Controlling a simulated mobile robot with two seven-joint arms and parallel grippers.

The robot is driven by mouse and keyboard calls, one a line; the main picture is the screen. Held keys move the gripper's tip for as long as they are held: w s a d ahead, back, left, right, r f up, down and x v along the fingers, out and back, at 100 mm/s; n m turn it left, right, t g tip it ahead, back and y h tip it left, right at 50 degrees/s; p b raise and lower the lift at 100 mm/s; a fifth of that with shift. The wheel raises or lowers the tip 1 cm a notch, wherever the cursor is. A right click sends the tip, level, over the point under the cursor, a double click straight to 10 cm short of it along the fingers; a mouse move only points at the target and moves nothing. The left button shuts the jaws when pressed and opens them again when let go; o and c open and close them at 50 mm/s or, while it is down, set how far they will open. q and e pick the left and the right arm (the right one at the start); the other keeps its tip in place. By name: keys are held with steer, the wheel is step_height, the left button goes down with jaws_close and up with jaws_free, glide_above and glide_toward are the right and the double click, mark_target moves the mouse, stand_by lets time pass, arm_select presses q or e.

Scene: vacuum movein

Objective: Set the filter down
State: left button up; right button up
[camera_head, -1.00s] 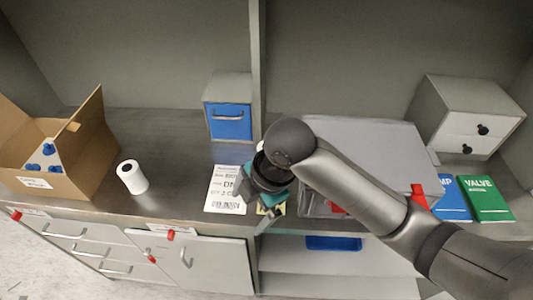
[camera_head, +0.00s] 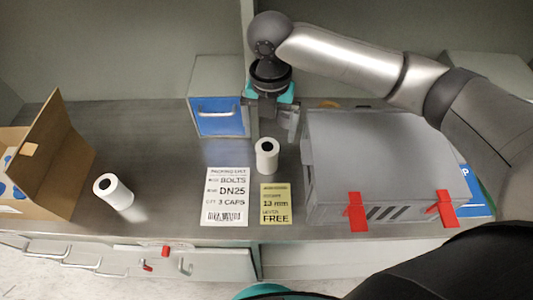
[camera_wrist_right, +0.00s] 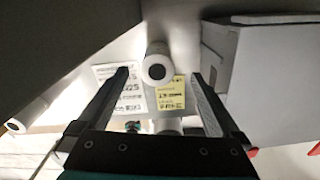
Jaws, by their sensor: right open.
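A white cylindrical filter (camera_head: 267,166) with a dark hole in its top stands on the grey counter, behind the yellow note. My right gripper (camera_head: 276,122) is just behind and above it in the head view, with its fingers apart. In the right wrist view the filter (camera_wrist_right: 157,50) shows between the two spread fingers (camera_wrist_right: 158,75), with a gap on each side and no finger touching it. A second white cylinder (camera_head: 119,196) is on the counter at the left. My left gripper is not in view.
A packing list (camera_head: 226,188) and a yellow note (camera_head: 275,204) lie in front of the filter. A grey case (camera_head: 375,145) with red latches is close on the right. A blue-fronted drawer box (camera_head: 219,121) stands behind left. A cardboard box (camera_head: 62,165) is far left.

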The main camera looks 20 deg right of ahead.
mark_target(268, 144)
step_height(268, 144, down, 4)
steer(key=shift+f+b, duration=0.15)
steer(key=shift+b, duration=0.15)
steer(key=shift+f, duration=0.35)
steer(key=shift+a+f, duration=0.15)
steer(key=shift+f, duration=0.2)
steer(key=f, duration=0.2)
steer(key=f+b, duration=0.1)
steer(key=f, duration=0.1)
steer(key=shift+s+a+f, duration=0.1)
steer(key=shift+s+a, duration=0.05)
steer(key=shift+s, duration=0.15)
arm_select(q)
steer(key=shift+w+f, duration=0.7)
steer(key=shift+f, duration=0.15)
arm_select(e)
steer(key=shift+c, duration=1.2)
jaws_close()
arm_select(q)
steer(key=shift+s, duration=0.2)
